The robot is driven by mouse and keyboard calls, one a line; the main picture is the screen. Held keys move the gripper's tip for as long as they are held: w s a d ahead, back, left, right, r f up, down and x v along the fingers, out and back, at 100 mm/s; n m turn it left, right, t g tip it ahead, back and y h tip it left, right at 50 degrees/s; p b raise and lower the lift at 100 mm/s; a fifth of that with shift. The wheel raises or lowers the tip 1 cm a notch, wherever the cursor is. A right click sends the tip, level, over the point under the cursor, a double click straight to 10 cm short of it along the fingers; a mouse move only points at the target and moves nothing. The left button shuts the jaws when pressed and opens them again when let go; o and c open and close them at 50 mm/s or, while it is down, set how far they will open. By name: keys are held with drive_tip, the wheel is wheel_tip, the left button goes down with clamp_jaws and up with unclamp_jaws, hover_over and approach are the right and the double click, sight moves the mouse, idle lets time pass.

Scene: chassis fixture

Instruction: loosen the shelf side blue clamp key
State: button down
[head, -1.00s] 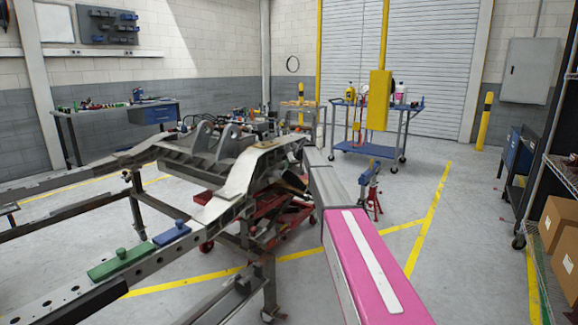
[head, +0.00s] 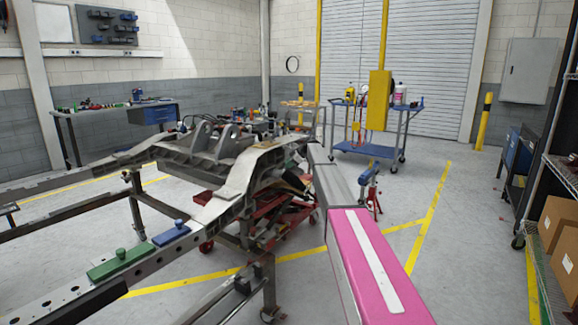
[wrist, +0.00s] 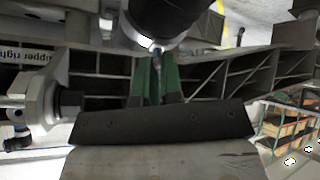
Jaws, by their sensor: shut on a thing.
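In the wrist view, my gripper (wrist: 156,66) has its green fingers close together, shut on a small part that is mostly hidden between them. A pale metal bit shows at the fingertips, just below a large black round part (wrist: 168,14). I cannot make out the colour or shape of the held part. In the head view, my pink and grey arm reaches to the right end of the metal chassis frame (head: 240,178), and its gripper is hidden there. One blue clamp (head: 172,233) with a knob sits on the near rail, well apart from my gripper.
A green clamp block (head: 120,264) sits beside the blue one on the near rail. A red wheeled stand (head: 283,215) is under the frame. A blue cart (head: 365,148) stands behind, and a shelf with boxes (head: 558,222) is at the right. Open floor lies between arm and shelf.

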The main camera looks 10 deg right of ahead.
drive_tip(key=n+g, duration=0.2)
drive_tip(key=n, duration=0.2)
drive_tip(key=shift+w+n, duration=0.15)
drive_tip(key=shift+n, duration=0.25)
drive_tip(key=n, duration=0.2)
drive_tip(key=n+g+h, duration=0.1)
drive_tip(key=n, duration=0.2)
drive_tip(key=shift+g, duration=0.3)
drive_tip(key=c, duration=1.3)
unclamp_jaws()
drive_tip(key=shift+o, duration=0.2)
drive_tip(key=v, duration=1)
drive_tip(key=shift+r, duration=0.45)
